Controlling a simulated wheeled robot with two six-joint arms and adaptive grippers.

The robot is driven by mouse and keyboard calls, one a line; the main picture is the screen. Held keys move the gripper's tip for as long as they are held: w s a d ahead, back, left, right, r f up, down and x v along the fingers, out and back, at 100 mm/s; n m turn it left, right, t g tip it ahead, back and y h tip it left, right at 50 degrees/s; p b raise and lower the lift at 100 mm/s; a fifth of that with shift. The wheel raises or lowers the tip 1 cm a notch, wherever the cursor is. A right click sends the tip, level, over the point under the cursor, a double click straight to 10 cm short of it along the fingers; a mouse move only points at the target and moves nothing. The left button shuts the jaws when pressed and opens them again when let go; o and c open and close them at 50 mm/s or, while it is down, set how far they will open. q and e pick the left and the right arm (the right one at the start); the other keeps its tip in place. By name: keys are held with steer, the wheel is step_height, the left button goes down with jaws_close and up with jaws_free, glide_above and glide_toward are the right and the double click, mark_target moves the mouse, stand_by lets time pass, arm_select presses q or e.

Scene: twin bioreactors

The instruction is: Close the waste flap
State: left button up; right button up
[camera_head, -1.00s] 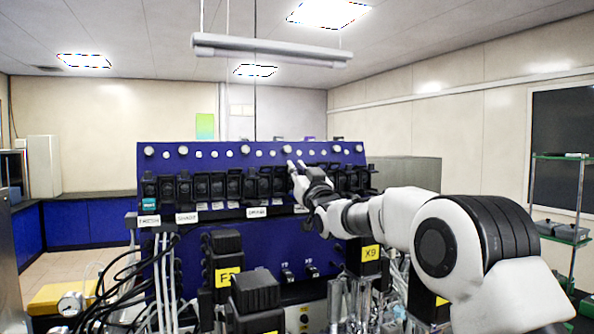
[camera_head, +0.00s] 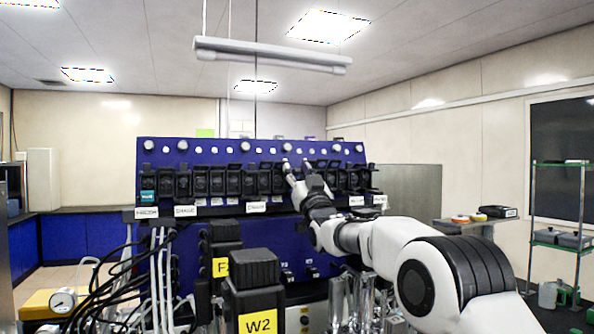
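A row of black flap units (camera_head: 222,181) runs across the blue panel (camera_head: 225,150), with small white labels below some of them. The labels are too small to read surely, so I cannot tell which unit is the waste flap or how it stands. My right gripper (camera_head: 297,165) is in front of the row, right of its middle. Its two pale fingers are apart and point up toward the panel. I see nothing between them, and I cannot tell whether they touch a flap. It hides part of the units behind it. My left gripper is out of view.
Black boxes, one with a yellow W2 label (camera_head: 258,324), stand in front of the panel. Clear tubes (camera_head: 362,300) stand below my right arm. Black cables (camera_head: 108,290) and a gauge (camera_head: 63,300) are at left.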

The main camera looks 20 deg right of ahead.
steer(key=shift+s, duration=0.1)
steer(key=v, duration=1.2)
steer(key=shift+f, duration=0.1)
